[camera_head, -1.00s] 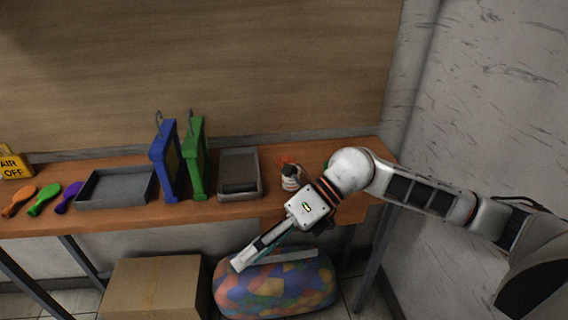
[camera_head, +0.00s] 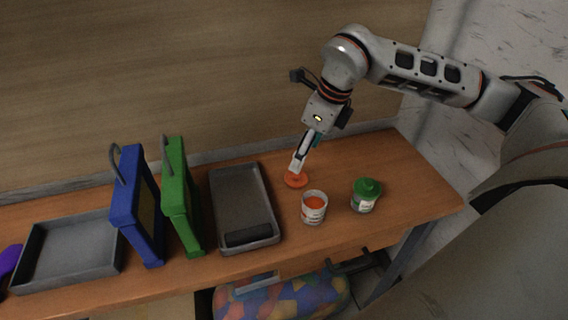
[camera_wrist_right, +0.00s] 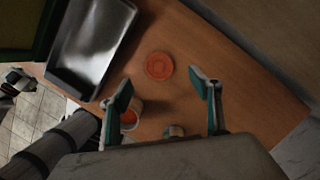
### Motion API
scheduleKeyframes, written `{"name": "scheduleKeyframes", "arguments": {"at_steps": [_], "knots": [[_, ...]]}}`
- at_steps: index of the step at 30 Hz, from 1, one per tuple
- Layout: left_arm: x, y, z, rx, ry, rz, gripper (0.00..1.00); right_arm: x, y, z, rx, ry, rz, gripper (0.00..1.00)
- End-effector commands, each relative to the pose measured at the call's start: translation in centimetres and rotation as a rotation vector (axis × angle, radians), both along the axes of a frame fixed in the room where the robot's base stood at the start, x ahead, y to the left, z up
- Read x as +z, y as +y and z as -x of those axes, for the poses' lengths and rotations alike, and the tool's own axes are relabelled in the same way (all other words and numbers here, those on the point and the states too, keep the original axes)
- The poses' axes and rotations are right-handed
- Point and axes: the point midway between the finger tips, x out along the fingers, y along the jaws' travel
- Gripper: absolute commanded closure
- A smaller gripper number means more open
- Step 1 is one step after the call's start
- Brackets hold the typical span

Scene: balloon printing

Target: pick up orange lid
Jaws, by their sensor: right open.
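The orange lid (camera_head: 296,180) lies flat on the wooden table, behind an open jar with orange contents (camera_head: 314,207). My right gripper (camera_head: 297,167) points down just above the lid in the head view. In the right wrist view the lid (camera_wrist_right: 159,66) lies beyond the fingertips, roughly between their lines, and nothing is between the fingers. The right gripper (camera_wrist_right: 164,92) is open there, with its two green-padded fingers apart. The jar (camera_wrist_right: 130,117) shows partly behind the left finger. My left gripper is not in view.
A green-lidded jar (camera_head: 366,195) stands right of the open jar. A grey tray with a dark roller (camera_head: 243,204) lies left of the lid. Green (camera_head: 180,195) and blue (camera_head: 138,205) upright frames and another grey tray (camera_head: 68,250) stand farther left. The table's right end is clear.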

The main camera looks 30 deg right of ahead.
Motion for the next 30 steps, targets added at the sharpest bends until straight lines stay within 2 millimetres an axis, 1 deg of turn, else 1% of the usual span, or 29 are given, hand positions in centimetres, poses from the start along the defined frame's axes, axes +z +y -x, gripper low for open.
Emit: {"name": "scheduleKeyframes", "arguments": {"at_steps": [3,8,11,18,21,29,30], "knots": [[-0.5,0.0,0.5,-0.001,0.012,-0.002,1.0,-0.8,0.1,-0.1,0.0,0.002,0.0,0.37],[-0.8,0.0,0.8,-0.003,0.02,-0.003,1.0,-2.4,0.3,-0.5,0.0,0.002,0.0,0.37],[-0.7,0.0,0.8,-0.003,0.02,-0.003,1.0,-3.3,0.5,-0.6,0.001,0.004,0.0,0.37],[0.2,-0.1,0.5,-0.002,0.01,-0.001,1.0,-6.6,1.1,-1.2,0.001,0.003,-0.001,0.37],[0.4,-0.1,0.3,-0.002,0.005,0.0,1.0,-7.4,1.2,-1.4,-0.001,0.002,0.0,0.37],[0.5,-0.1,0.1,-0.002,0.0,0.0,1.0,-7.6,1.2,-1.5,0.0,0.001,0.0,0.37],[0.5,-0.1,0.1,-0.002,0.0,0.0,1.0,-7.6,1.2,-1.5,0.0,0.001,0.0,0.44]]}}
